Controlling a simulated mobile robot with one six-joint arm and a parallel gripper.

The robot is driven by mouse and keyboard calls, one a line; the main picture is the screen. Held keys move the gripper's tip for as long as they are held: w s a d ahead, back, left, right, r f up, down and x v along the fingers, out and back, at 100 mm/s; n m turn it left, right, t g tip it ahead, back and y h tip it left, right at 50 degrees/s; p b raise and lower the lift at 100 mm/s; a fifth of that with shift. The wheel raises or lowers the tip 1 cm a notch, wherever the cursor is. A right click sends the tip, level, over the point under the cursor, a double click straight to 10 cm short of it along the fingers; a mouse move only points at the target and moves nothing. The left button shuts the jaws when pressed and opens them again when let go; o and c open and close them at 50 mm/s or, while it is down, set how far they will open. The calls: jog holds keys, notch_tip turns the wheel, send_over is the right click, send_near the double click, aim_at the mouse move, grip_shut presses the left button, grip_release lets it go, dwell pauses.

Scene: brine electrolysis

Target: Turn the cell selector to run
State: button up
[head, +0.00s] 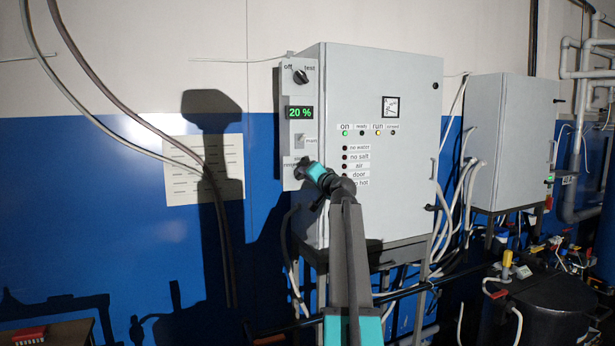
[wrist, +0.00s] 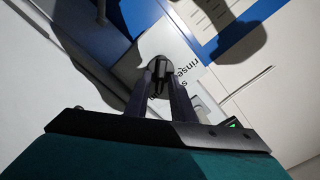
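The cell selector, a dark round knob (wrist: 158,63), sits low on that panel beside the printed word "rinse"; other label letters are partly covered. My gripper (head: 308,171) is at this knob in the head view and hides most of it. In the wrist view my gripper (wrist: 161,78) has its two dark fingers on either side of the knob's grip bar, apparently closed on it. The knob's pointer direction cannot be read.
Above on the side panel are an off/test knob (head: 300,77), a green display (head: 300,112) reading 20 % and a small switch (head: 300,139). Indicator lamps (head: 345,133) line the cabinet front; the "on" lamp is green. Hoses (head: 135,115) hang at the left.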

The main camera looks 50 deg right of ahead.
jog(key=shift+o, duration=0.5)
jog(key=b+v, duration=0.4)
jog(key=v, duration=0.9)
jog(key=shift+s, duration=0.4)
jog(key=shift+a+f, duration=0.1)
jog(key=shift+a, duration=0.05)
